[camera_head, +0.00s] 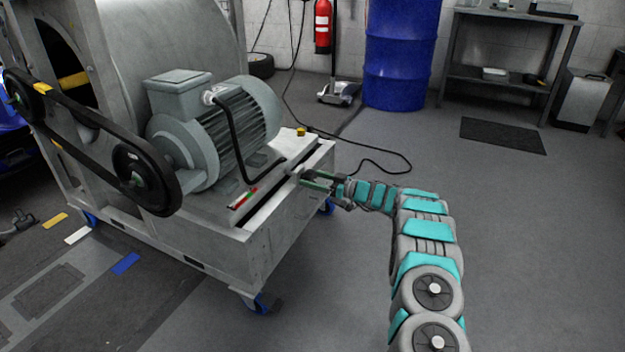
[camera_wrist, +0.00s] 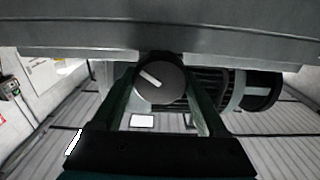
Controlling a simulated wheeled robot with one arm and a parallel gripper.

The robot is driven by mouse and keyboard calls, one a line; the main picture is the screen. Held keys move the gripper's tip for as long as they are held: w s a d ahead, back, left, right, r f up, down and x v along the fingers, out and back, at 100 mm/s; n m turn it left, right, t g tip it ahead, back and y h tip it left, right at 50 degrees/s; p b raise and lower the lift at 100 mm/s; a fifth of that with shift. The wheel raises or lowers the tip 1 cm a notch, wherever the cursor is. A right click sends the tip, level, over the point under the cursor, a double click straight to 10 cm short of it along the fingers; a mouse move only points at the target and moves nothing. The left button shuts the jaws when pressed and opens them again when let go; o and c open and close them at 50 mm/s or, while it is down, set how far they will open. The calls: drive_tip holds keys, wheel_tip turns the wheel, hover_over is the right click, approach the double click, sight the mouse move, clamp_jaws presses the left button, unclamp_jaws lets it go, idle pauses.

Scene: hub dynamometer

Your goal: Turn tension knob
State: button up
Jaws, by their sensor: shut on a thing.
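The tension knob (camera_wrist: 160,80) is a round dark grey knob with a white pointer line, seen face-on in the wrist view. The line slants from upper left to lower right. My gripper (camera_wrist: 160,92) has one finger on each side of the knob and is shut on it. In the head view my gripper (camera_head: 304,179) reaches the right side of the grey machine base (camera_head: 262,235), below the motor. The knob itself cannot be made out in the head view.
The grey motor (camera_head: 215,130) with its belt (camera_head: 105,140) sits on the machine base. A blue barrel (camera_head: 400,55) and a workbench (camera_head: 510,50) stand at the back. The floor at the right is mostly clear.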

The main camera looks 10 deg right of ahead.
drive_tip(key=c, duration=0.6)
drive_tip(key=shift+f+b, duration=0.1)
drive_tip(key=shift+b, duration=0.2)
